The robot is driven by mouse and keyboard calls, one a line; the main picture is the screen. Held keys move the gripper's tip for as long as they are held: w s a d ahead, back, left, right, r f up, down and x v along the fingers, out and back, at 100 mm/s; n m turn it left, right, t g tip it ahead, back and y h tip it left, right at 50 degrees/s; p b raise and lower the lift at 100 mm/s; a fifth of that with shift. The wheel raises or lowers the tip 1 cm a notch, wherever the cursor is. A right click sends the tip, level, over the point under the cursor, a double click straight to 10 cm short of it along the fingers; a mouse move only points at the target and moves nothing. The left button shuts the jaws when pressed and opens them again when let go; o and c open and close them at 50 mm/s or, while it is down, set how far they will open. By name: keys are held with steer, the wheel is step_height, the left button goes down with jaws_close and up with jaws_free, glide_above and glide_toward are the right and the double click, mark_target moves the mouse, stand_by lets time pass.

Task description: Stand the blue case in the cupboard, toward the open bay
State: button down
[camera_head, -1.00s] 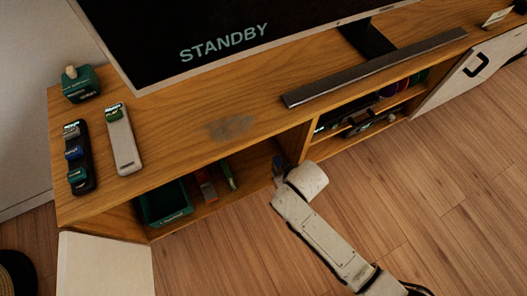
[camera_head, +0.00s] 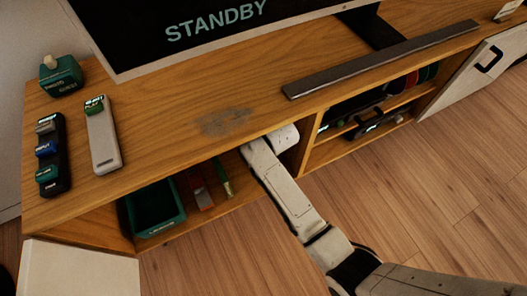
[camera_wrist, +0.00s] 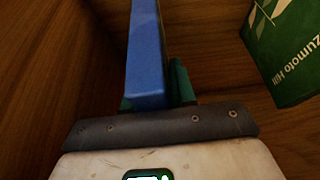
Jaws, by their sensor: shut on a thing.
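The blue case (camera_wrist: 146,50) stands on its narrow edge between the green-tipped fingers of my gripper (camera_wrist: 158,88) in the wrist view. My gripper is shut on it. Brown wooden cupboard walls surround it there. In the head view, my arm reaches into the left bay of the cupboard (camera_head: 100,232), near the divider, and the gripper and the case are hidden under the top. The bay holds a green bin (camera_head: 157,225), a red item (camera_head: 203,200) and a green item (camera_head: 224,182) to the left of my arm.
A green case or book reading "Zumoto Hill" (camera_wrist: 290,45) stands right of the blue case in the wrist view. The right bay holds a shelf (camera_head: 375,107) with dark items. Remotes (camera_head: 103,135), a soundbar (camera_head: 385,62) and a screen (camera_head: 200,30) are on top. An open cupboard door (camera_head: 480,70) is at right.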

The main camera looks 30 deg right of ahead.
steer(key=shift+f, duration=0.65)
steer(key=shift+r, duration=0.1)
steer(key=c, duration=0.9)
jaws_free()
steer(key=shift+s+r, duration=0.1)
steer(key=shift+r, duration=0.2)
steer(key=s+p, duration=0.2)
steer(key=s, duration=0.2)
steer(key=s+r+p, duration=0.1)
steer(key=s+p, duration=0.1)
steer(key=s, duration=0.2)
steer(key=s+r+p, duration=0.1)
steer(key=s+p, duration=0.1)
steer(key=s, duration=0.3)
steer(key=shift+r, duration=0.1)
